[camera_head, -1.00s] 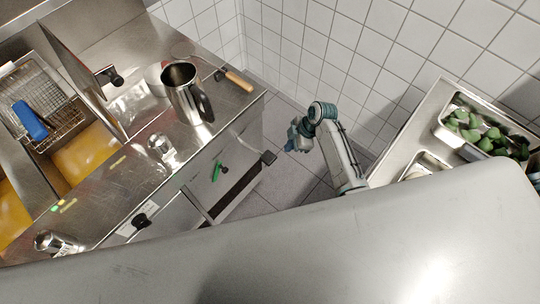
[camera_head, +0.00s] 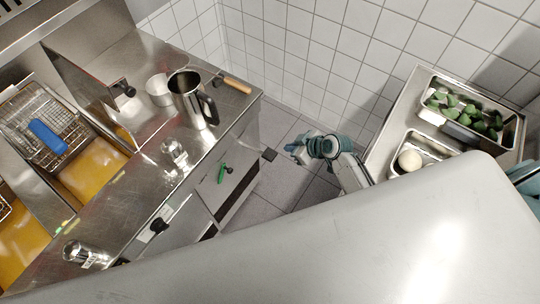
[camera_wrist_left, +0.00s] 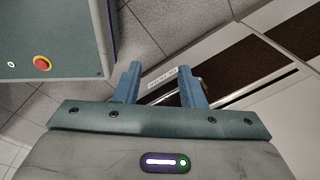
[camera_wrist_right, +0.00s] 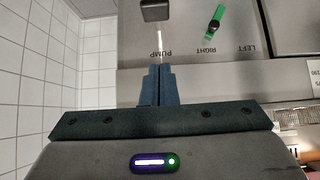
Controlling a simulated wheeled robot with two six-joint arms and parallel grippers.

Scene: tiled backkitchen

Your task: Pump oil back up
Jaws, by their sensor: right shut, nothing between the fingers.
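The pump lever (camera_head: 269,154), a thin rod with a black block grip, sticks out from the steel fryer front (camera_head: 184,228). In the right wrist view its black grip (camera_wrist_right: 155,11) is at the top, with the rod above the word PUMP. A green valve handle (camera_head: 221,174) is beside it; it also shows in the right wrist view (camera_wrist_right: 213,26), near RIGHT and LEFT. Yellow oil (camera_head: 92,172) lies in the fryer vats. My right gripper (camera_head: 291,148) is shut and empty, just right of the lever grip, apparently apart from it. My left gripper (camera_wrist_left: 165,70) is open and empty, away from the lever.
A blue-handled basket (camera_head: 47,136) sits over the oil. A pan of green pieces (camera_head: 466,112) is on the right counter. Tiled floor (camera_head: 288,186) lies between the counters.

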